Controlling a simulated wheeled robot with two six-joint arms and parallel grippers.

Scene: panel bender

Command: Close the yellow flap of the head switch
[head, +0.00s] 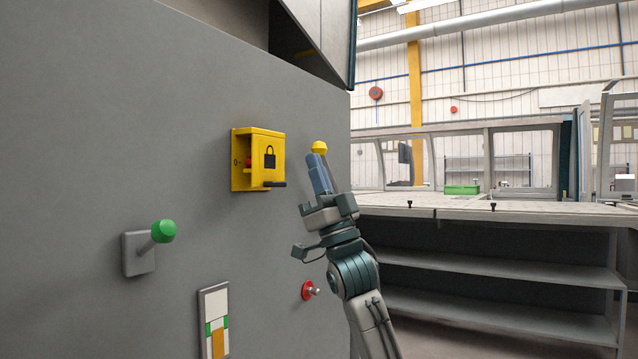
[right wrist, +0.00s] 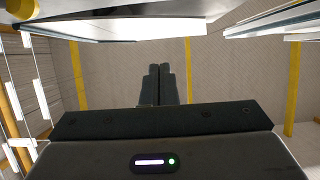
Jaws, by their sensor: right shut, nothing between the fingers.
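The yellow head switch (head: 242,183) is mounted on the grey machine panel. Its yellow flap (head: 262,150) carries a black padlock symbol and stands out from the backplate, with a gap at its left side where a red part (head: 248,162) shows. A dark lever or tab (head: 275,184) sticks out to the right at its lower edge. How far the flap is turned is hard to tell. My right gripper (head: 314,160) is shut and empty, pointing up, to the right of the switch and apart from it. It also shows shut in the right wrist view (right wrist: 162,70). My left gripper is out of view.
A yellow knob (head: 319,147) shows right by my right fingertips; contact is unclear. A green-knobbed lever (head: 162,231) juts out at lower left. A red round fitting (head: 308,290) sits below. A bench (head: 480,205) stands at right. The panel left of the switch is clear.

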